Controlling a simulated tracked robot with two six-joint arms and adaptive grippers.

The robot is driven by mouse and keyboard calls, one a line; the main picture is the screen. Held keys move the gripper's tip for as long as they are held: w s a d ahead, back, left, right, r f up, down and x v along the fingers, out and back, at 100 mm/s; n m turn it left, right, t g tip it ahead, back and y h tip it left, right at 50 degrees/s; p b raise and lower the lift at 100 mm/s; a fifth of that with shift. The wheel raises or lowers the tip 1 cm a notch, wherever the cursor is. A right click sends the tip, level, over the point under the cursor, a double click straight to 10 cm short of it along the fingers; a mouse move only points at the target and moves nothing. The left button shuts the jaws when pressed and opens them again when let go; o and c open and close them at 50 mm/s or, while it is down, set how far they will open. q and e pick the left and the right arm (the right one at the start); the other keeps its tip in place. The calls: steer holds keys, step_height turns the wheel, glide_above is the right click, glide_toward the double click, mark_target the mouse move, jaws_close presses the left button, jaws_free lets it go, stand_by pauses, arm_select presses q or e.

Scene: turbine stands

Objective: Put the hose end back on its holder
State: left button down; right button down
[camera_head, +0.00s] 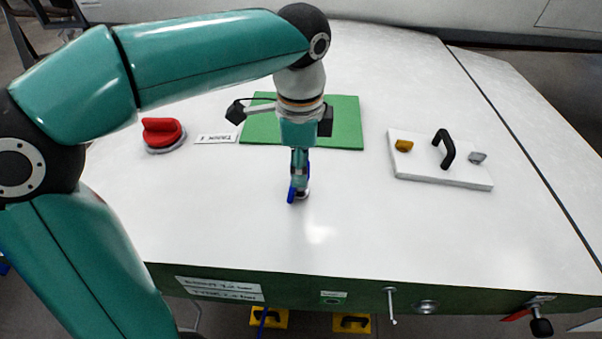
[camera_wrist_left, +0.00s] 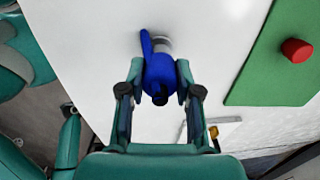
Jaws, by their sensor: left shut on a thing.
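My left gripper (camera_head: 300,168) reaches straight down to the white table top. In the left wrist view its fingers (camera_wrist_left: 160,70) are shut on a blue piece (camera_wrist_left: 157,82) with a side lever and a dark tip. A little of this blue piece (camera_head: 292,194) shows below the fingers in the head view. A grey round part (camera_wrist_left: 161,45) shows at its far end, near the table top. I cannot tell whether this is a holder, or whether the blue piece is seated on it. Much of the piece is hidden by my fingers. My right gripper is not in view.
A green mat (camera_head: 350,135) lies behind the gripper; a red knob (camera_wrist_left: 296,49) stands on it. A red handle (camera_head: 161,132) stands left. A white plate (camera_head: 440,177) with a black handle is right. Yellow blocks (camera_head: 352,322) are below the front edge. The front middle is clear.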

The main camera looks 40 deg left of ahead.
arm_select(q)
steer(key=shift+r, duration=0.1)
steer(key=shift+r+p, duration=1.35)
steer(key=shift+r, duration=0.1)
steer(key=shift+f, duration=0.1)
